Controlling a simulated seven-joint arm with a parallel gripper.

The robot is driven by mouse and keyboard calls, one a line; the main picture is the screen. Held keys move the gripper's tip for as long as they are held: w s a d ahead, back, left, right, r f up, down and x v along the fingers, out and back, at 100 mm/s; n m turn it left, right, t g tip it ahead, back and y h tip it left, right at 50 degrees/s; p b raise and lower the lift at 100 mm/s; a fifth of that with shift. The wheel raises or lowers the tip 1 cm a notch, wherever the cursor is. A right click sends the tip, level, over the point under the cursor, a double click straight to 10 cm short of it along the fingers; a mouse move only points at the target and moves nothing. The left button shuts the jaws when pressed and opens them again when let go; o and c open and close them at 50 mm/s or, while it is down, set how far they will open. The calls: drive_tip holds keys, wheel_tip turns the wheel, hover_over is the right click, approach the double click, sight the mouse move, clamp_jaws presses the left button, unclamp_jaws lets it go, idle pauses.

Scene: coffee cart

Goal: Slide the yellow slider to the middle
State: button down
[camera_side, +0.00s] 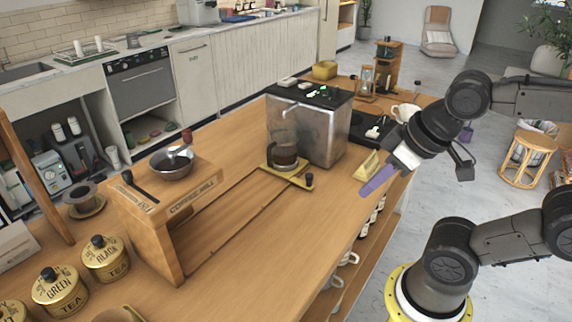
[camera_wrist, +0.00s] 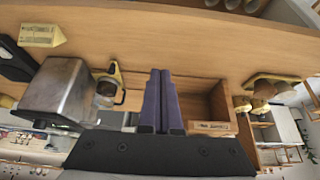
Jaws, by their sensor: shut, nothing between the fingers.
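The yellow slider (camera_side: 296,178) is a flat plate with a dark knob (camera_side: 309,181), at the coffee machine end of a groove in the wooden counter. A glass carafe (camera_side: 284,157) with dark contents stands on it. In the wrist view the slider (camera_wrist: 114,72) shows left of my fingers, partly hidden by the carafe (camera_wrist: 105,93). My gripper (camera_side: 366,190) has purple fingers, shut and empty, above the counter's right edge, to the right of the slider and apart from it. The fingers show side by side in the wrist view (camera_wrist: 158,73).
The metal coffee machine (camera_side: 322,130) stands just behind the slider. The wooden coffee mill box (camera_side: 150,230) with a metal bowl (camera_side: 172,167) stands at the groove's other end. A yellow wedge sign (camera_side: 367,165) is close to my gripper. The counter between (camera_side: 310,225) is clear.

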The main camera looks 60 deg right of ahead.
drive_tip(key=c, duration=1.2)
unclamp_jaws()
drive_tip(key=shift+s, duration=0.1)
drive_tip(key=shift+c, duration=0.2)
drive_tip(key=o, duration=0.5)
drive_tip(key=w+r, duration=0.3)
drive_tip(key=r, duration=0.1)
drive_tip(key=shift+w+d+r, duration=0.1)
drive_tip(key=shift+w+d, duration=0.05)
drive_tip(key=shift+d, duration=0.1)
drive_tip(key=shift+o, duration=0.2)
drive_tip(key=m+g, duration=0.3)
drive_tip(key=g, duration=0.3)
hover_over(309, 174)
wheel_tip(309, 174, down, 7)
wheel_tip(309, 174, down, 13)
drive_tip(key=shift+f, duration=0.1)
clamp_jaws()
